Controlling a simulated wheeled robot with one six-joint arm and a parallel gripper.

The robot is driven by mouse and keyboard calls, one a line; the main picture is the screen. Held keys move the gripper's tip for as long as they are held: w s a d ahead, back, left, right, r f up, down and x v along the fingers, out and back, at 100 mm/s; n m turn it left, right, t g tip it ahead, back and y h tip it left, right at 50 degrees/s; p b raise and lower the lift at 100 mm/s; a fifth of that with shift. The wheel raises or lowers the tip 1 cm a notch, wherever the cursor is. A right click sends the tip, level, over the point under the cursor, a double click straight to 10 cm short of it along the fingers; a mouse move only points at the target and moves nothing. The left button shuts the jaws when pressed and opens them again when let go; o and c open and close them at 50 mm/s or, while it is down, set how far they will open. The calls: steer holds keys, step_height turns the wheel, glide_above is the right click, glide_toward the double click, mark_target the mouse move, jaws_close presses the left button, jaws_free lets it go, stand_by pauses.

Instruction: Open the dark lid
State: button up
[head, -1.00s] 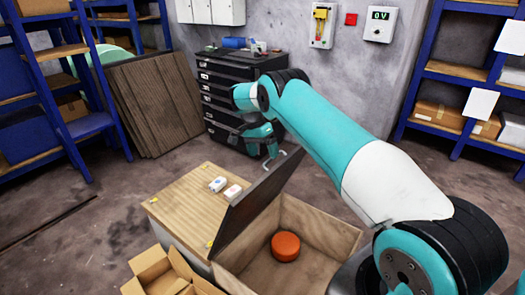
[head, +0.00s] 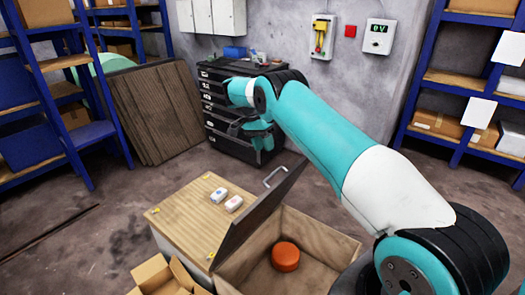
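The dark lid (head: 262,209) stands steeply raised along the left side of the open wooden box (head: 315,238). The box's inside shows, with a round orange thing (head: 286,257) on its floor. A light metal handle (head: 275,177) is at the lid's upper edge. My gripper (head: 262,154) is just above and left of the handle and looks apart from it. Its fingers are small and partly hidden, so I cannot tell whether they are open or shut.
Two small white blocks (head: 226,199) lie on the wooden top (head: 187,222) left of the lid. An open cardboard box (head: 160,275) is in front. A black drawer cabinet (head: 215,105) stands behind my gripper. Blue shelves (head: 445,85) are at right.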

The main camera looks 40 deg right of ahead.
step_height(320, 180, up, 11)
steer(key=p, duration=0.8)
steer(key=shift+p, duration=0.3)
steer(key=s+a+r+n+t+b, duration=0.2)
steer(key=s+a+r+n, duration=0.35)
steer(key=a, duration=0.25)
steer(key=s+a+r+n+t+b, duration=0.1)
steer(key=s+a+r+n+b, duration=0.25)
steer(key=a+r+n, duration=0.3)
steer(key=s+a+n+y+b, duration=0.1)
steer(key=s+a+n, duration=0.2)
steer(key=s, duration=0.6)
steer(key=s+a+f+n+y, duration=0.1)
steer(key=s+a+n+y, duration=0.1)
steer(key=s+a, duration=0.5)
steer(key=s+a+n+y+b, duration=0.1)
steer(key=s+a+n, duration=0.3)
steer(key=s, duration=0.9)
steer(key=shift+s+a+f+t+y+b, duration=0.15)
steer(key=shift+a+f+t+y+b, duration=0.2)
steer(key=shift+y, duration=0.35)
steer(key=shift+r, duration=0.1)
